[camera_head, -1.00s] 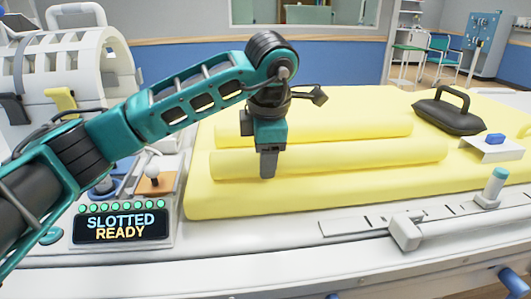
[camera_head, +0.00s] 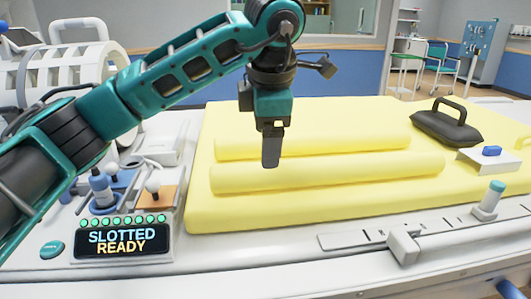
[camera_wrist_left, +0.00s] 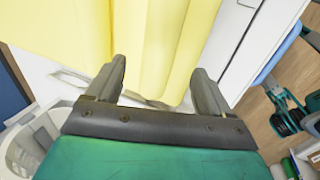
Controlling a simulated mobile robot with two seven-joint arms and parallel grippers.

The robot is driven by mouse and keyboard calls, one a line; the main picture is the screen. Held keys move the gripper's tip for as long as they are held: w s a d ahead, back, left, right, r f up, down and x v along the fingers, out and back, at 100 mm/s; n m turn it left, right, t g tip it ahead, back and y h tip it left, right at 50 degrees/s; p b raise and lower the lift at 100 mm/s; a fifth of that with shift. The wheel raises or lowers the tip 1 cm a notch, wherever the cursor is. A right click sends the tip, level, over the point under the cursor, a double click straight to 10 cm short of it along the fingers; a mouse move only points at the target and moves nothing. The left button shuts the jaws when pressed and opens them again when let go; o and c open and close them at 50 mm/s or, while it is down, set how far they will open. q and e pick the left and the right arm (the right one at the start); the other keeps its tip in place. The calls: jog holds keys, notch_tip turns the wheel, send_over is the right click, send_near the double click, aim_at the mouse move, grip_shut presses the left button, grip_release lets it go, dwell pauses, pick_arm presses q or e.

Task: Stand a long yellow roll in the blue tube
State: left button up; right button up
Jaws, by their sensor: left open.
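Two long yellow rolls lie side by side on a yellow pad (camera_head: 320,205), the front roll (camera_head: 360,170) and the rear roll (camera_head: 350,138). My left gripper (camera_head: 271,162) points down over the left part of the rolls and hides a little of them. In the left wrist view the gripper (camera_wrist_left: 160,68) has its two fingers apart, with yellow surfaces (camera_wrist_left: 150,40) beyond and nothing clearly held between them. I cannot make out a blue tube for certain; a blue curved piece (camera_head: 511,286) is cut off at the lower right edge. My right gripper is out of view.
A lit "SLOTTED READY" panel (camera_head: 118,240) and a white ring-shaped device (camera_head: 85,75) are on the left. A black handled bag (camera_head: 447,125), a white stand (camera_head: 487,162) with a blue block, and a teal-topped cylinder (camera_head: 490,198) are on the right.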

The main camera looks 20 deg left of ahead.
pick_arm(q)
jog(key=shift+p+v, duration=0.35)
jog(key=shift+v, duration=1.65)
